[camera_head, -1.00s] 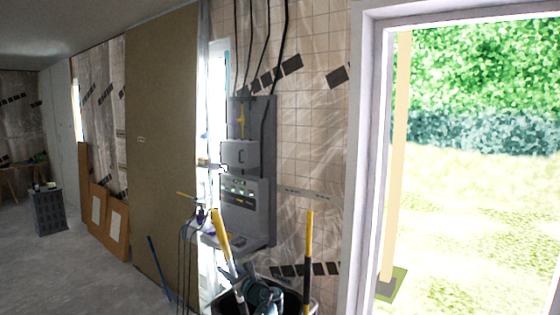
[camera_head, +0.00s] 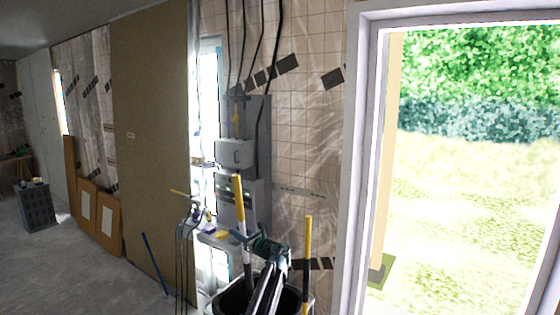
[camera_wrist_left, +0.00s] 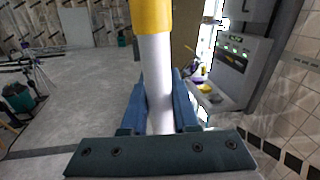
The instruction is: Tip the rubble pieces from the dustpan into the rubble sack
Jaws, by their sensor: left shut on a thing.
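My left gripper (camera_head: 256,243) is shut around a pale shaft with a yellow grip (camera_head: 239,198). In the left wrist view the pale shaft (camera_wrist_left: 157,85) stands nearly upright between the blue fingers, with the yellow grip (camera_wrist_left: 151,15) above. The shaft's lower end is hidden, so I cannot tell if a dustpan pan is on it. A black open-topped container (camera_head: 226,297), possibly the rubble sack, shows its rim at the bottom of the head view, partly behind my arm. No rubble pieces are in view. My right gripper is not in view.
Another yellow-topped handle (camera_head: 307,245) stands upright at the container's right side. A grey cabinet (camera_head: 245,150) hangs on the wall behind. A blue pole (camera_head: 155,265) leans against the brown board (camera_head: 150,140).

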